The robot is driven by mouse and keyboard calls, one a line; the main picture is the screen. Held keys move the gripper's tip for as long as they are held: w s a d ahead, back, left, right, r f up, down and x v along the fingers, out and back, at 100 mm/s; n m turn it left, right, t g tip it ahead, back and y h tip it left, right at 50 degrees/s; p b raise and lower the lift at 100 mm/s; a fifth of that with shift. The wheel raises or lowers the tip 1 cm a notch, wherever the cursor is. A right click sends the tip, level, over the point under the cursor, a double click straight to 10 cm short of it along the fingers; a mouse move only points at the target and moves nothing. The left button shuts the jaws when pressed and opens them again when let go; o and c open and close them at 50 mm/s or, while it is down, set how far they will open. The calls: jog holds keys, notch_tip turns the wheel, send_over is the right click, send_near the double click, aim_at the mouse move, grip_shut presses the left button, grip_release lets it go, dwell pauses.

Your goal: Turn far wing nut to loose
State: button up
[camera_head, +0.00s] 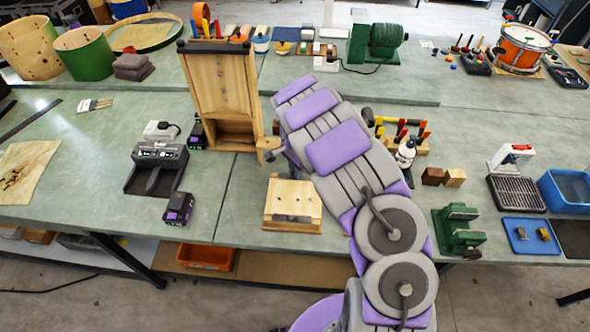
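No wing nut can be made out clearly. A low wooden block (293,205) near the front edge of the bench has small dark marks on its top, too small to identify. A tall wooden frame (222,90) leans upright behind it, with a box-like opening at its foot. A small tan rounded piece (268,144) shows at the frame's right side, beside my arm; I cannot tell what it is. My grey and purple arm reaches over the bench and covers the area right of the frame. My gripper's fingers cannot be seen.
A black device (157,167) and a purple-black battery (178,208) lie left of the block. A green vise (459,230) stands right of my arm. A rack of coloured-handled tools (402,133) is behind my arm. The left front of the bench has bare room.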

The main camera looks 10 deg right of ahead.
jog(key=shift+d, duration=0.35)
grip_shut()
jog(key=shift+a, duration=0.3)
jog(key=shift+n+p, duration=0.3)
jog(key=shift+n, duration=0.3)
